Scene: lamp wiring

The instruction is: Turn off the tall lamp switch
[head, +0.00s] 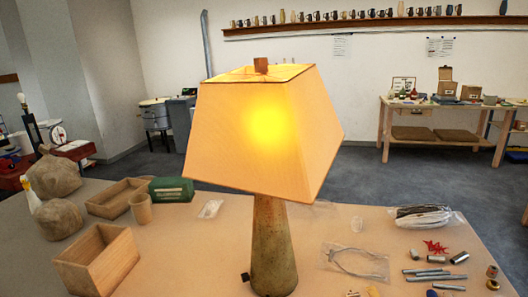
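A lamp with a lit, tapered orange-yellow shade (310,135) stands on the table in the middle of the head view. Its bulb glows through the shade. The lamp's tall mottled grey-brown base (272,245) rises from near the bottom edge of the picture. A small black piece (245,277) sticks out at the lower left of the base; it may be the switch, but it is too small to tell. My gripper is not in view.
The tan table (190,260) holds an open wooden box (98,262), a wooden tray (116,198), a cup (141,208), brown sacks (58,222) and a green case (171,189) at left. Bagged wire (355,262), coiled cable (424,217) and metal tubes (428,274) lie at right.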

